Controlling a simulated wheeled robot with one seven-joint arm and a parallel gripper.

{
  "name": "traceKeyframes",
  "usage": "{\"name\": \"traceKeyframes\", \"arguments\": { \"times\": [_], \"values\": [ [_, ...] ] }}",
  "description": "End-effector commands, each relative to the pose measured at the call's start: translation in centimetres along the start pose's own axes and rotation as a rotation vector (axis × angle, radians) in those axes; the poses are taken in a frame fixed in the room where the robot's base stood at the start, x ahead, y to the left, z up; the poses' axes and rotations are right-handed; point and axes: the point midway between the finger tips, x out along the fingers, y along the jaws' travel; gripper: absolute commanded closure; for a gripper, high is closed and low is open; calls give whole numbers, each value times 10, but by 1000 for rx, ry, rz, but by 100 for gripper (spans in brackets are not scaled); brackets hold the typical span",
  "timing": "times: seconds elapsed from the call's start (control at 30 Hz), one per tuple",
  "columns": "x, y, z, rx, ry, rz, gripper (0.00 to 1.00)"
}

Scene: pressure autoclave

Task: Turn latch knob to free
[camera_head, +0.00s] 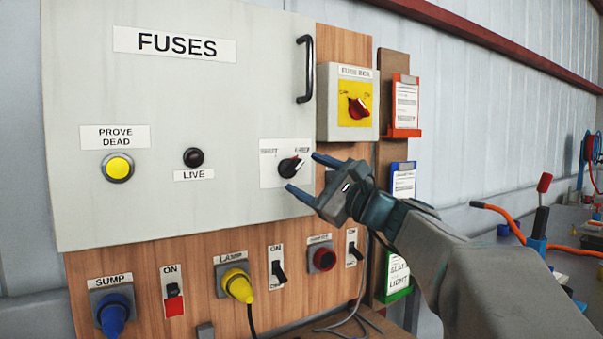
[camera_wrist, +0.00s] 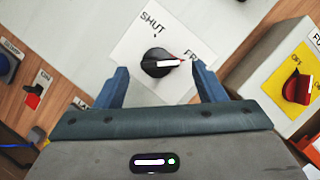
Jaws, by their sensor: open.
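The latch knob (camera_head: 290,167) is black with a white pointer and sits on a white plate (camera_head: 268,178) marked SHUT on the left and FREE on the right. The plate is on the grey FUSES panel door (camera_head: 150,85). In the wrist view the knob (camera_wrist: 158,62) has its pointer aimed right, towards the partly hidden FREE label. My gripper (camera_head: 312,177) is open and empty. In the wrist view its blue fingers (camera_wrist: 160,72) stand apart, one on each side of the knob, and do not appear to touch it.
The fuse box (camera_head: 347,105) with a red rotary switch (camera_head: 357,108) juts out just right of the panel. A black handle (camera_head: 305,68) is above the knob. Plugs and switches, such as the yellow lamp plug (camera_head: 238,285), are below. A cluttered bench (camera_head: 560,255) is at right.

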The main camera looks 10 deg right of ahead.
Motion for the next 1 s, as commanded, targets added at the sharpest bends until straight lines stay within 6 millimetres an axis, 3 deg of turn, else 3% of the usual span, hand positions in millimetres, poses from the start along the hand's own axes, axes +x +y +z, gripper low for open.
{"name": "traceKeyframes", "arguments": {
  "times": [0.2,0.43,0.63,1.0],
  "values": [
    [-54,0,0,-2,2,-5,36],
    [-93,-1,0,-1,1,-4,36],
    [-107,-1,0,-1,1,-4,36],
    [-105,3,1,-6,8,14,36]
  ]
}}
